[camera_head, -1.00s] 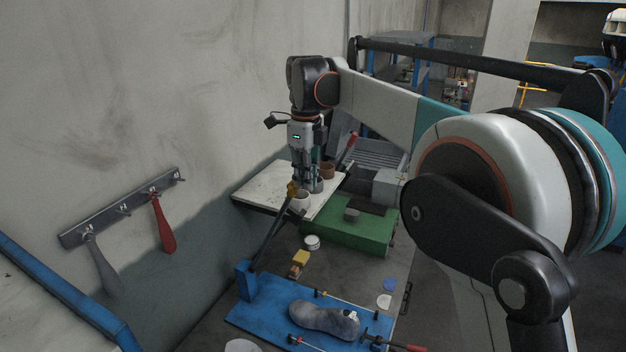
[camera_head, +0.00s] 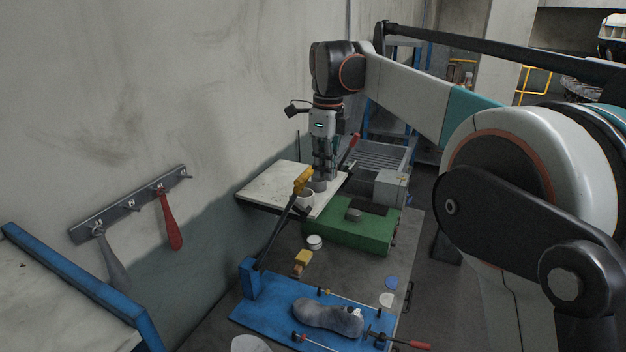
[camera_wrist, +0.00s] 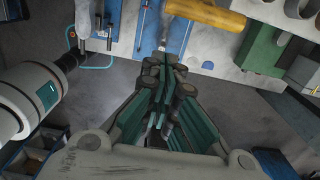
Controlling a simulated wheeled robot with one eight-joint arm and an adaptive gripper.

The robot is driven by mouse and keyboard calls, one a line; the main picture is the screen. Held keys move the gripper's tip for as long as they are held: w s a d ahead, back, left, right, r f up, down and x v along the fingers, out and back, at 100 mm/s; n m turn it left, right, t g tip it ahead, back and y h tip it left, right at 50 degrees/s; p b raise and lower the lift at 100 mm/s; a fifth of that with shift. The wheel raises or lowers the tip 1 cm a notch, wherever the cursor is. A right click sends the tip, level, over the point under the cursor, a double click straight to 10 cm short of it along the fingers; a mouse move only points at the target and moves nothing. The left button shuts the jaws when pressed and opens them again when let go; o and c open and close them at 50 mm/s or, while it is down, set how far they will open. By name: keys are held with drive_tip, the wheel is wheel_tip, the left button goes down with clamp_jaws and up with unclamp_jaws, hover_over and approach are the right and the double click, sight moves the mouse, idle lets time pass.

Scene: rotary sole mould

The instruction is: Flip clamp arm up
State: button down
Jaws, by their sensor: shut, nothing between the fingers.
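The clamp arm (camera_head: 277,228) is a dark bar that rises at a slant from a blue post (camera_head: 249,280) and ends in a yellow grip (camera_head: 303,181). The post stands at the left rear of a blue plate (camera_head: 270,318), which carries a grey foot-shaped form (camera_head: 327,316). My gripper (camera_head: 324,178) points down, shut and empty, just right of the yellow grip and above the white table in the head view. In the wrist view the grip (camera_wrist: 205,12) lies beyond my shut fingers (camera_wrist: 165,68), with a gap in the picture. Whether anything touches is unclear.
Cups (camera_head: 305,199) stand close to my gripper on the white table (camera_head: 270,186). A green box (camera_head: 350,234) and a red-handled lever (camera_head: 347,149) are nearby. A yellow block (camera_head: 302,258) and white jar (camera_head: 314,242) lie behind the plate. Tools hang on the left wall.

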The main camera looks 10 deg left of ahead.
wheel_tip(320, 180, up, 6)
drive_tip(key=shift+w+a+r, duration=0.15)
drive_tip(key=shift+w+r, duration=0.1)
drive_tip(key=shift+w, duration=0.05)
